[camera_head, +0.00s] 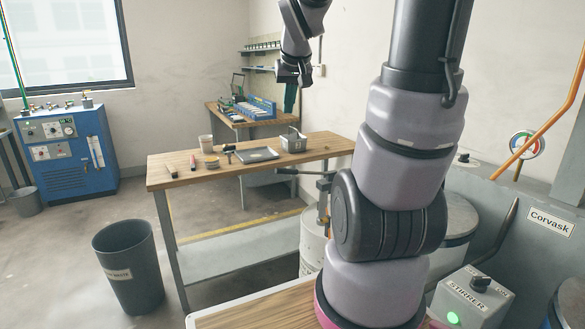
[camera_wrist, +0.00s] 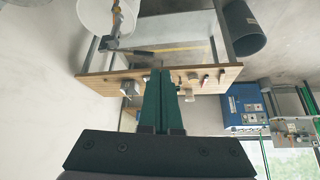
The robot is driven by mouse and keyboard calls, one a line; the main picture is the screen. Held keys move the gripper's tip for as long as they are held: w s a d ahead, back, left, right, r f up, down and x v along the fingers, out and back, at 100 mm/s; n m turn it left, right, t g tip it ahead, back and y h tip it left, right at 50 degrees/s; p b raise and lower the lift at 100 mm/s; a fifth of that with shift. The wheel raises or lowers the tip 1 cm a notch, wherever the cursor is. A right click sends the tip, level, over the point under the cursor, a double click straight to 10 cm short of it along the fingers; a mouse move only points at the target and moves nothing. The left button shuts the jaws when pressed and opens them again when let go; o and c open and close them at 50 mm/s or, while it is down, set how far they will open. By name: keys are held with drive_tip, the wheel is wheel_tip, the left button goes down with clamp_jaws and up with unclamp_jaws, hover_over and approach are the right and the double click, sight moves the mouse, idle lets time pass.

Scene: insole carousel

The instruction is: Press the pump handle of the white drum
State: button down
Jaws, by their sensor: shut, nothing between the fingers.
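The white drum (camera_head: 311,252) stands by the right end of the wooden workbench, partly hidden behind my arm. In the wrist view the white drum (camera_wrist: 95,14) is at the top left, with the pump handle (camera_wrist: 136,52) reaching right. In the wrist view my gripper (camera_wrist: 161,72) is shut and empty, apart from the handle.
The wooden workbench (camera_head: 180,183) carries a tray (camera_head: 258,154), a caddy (camera_head: 294,140), a cup and small tools. A grey bin (camera_head: 128,268) stands at front left, a blue machine (camera_head: 70,150) behind it. A stirrer control box (camera_head: 470,298) is at front right.

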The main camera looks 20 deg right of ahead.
drive_tip(key=w+d+f+t+y, duration=0.1)
drive_tip(key=w+d+f+t, duration=0.1)
drive_tip(key=w+d+f, duration=0.7)
drive_tip(key=w+d+f+n+t+y, duration=0.1)
drive_tip(key=w+d+f+t+y, duration=0.1)
drive_tip(key=w+d+f, duration=0.7)
drive_tip(key=w+f, duration=0.4)
drive_tip(key=w, duration=0.1)
drive_tip(key=shift+w+d+f+t+y, duration=0.2)
drive_tip(key=shift+w+f+t+y, duration=0.1)
drive_tip(key=shift+t, duration=0.1)
drive_tip(key=s+f+x, duration=0.1)
drive_tip(key=f+x, duration=0.1)
drive_tip(key=x, duration=1)
drive_tip(key=shift+a+f, duration=0.35)
drive_tip(key=shift+a, duration=0.05)
drive_tip(key=shift+n, duration=0.3)
